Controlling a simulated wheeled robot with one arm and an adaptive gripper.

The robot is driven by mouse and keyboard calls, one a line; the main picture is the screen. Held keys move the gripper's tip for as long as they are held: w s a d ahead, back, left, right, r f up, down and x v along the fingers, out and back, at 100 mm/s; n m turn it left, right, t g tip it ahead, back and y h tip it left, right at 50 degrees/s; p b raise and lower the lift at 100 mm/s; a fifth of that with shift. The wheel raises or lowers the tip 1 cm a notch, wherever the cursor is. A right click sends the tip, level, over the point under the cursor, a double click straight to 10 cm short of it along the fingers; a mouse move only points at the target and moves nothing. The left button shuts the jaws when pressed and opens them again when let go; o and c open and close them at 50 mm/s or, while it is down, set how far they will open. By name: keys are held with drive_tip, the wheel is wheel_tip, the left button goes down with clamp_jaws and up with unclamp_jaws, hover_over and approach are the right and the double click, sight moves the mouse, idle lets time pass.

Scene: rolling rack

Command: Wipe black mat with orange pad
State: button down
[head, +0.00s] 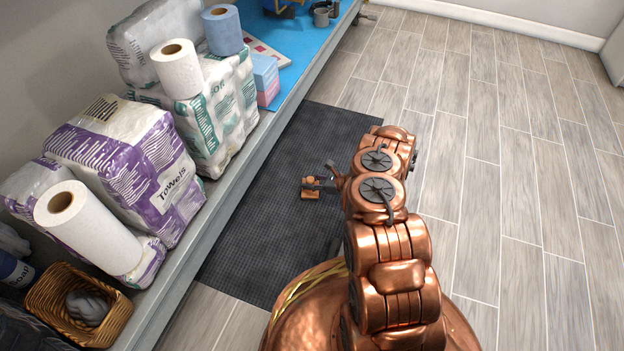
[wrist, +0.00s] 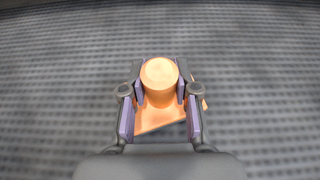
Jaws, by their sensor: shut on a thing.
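The black mat (head: 258,225) lies on the floor beside the rack and runs partly under my arm. It fills most of the wrist view (wrist: 60,90) as a dark textured surface. The orange pad (head: 310,194) is over the mat, left of my arm. In the wrist view it is a flat orange base (wrist: 160,119) with a round knob on top (wrist: 159,80). My gripper (head: 318,184) is shut on the knob, with a finger on each side in the wrist view (wrist: 160,88). Whether the pad touches the mat is hard to tell.
The rack shelf edge (head: 225,205) runs along the mat's left side. The shelf carries wrapped towel packs (head: 125,165), paper rolls (head: 178,68), a wicker basket (head: 78,305) and a blue-pink box (head: 266,78). The wood-look floor (head: 500,150) is clear to the right.

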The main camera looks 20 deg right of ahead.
drive_tip(key=shift+s, duration=0.1)
drive_tip(key=shift+r+p, duration=1.1)
drive_tip(key=shift+r, duration=1.9)
drive_tip(key=shift+r, duration=0.1)
drive_tip(key=shift+r+p, duration=0.55)
drive_tip(key=shift+r, duration=0.85)
drive_tip(key=shift+r, duration=0.1)
